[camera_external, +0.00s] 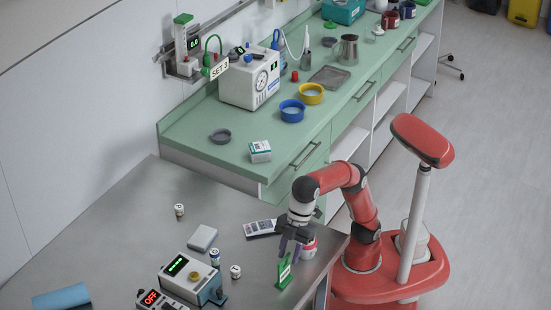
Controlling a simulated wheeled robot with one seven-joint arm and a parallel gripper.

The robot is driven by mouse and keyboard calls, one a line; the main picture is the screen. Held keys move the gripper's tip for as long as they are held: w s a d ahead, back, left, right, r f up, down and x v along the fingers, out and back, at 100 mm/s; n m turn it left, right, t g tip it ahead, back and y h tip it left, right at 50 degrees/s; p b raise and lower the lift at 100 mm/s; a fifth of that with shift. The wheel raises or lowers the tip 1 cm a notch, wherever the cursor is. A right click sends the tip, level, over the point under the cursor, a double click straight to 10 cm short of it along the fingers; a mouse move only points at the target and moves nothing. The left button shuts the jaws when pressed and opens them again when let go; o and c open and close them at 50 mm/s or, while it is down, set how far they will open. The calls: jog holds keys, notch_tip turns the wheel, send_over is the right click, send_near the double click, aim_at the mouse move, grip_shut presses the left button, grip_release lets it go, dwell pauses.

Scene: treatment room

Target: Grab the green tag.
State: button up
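The green tag (284,272) stands upright on the steel table near its front right edge. It has a white mark on its face. My gripper (290,254) points down just above the tag, with its dark fingers close to the tag's top. The two fingers look spread apart, with nothing visible between them. I cannot tell whether a finger touches the tag.
A red-and-white jar (309,249) stands close behind my gripper. A handheld meter (261,228) lies to the left. Small bottles (215,257) and a device with a green display (190,277) stand farther left. The table's back left is mostly clear.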

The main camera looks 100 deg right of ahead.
aim_at(285, 265)
jog(key=x, duration=0.2)
jog(key=b+x, duration=0.1)
jog(key=x, duration=0.1)
jog(key=b+x, duration=0.1)
jog(key=x, duration=0.1)
jog(key=shift+w+d, duration=0.15)
jog(key=shift+d, duration=0.1)
grip_shut()
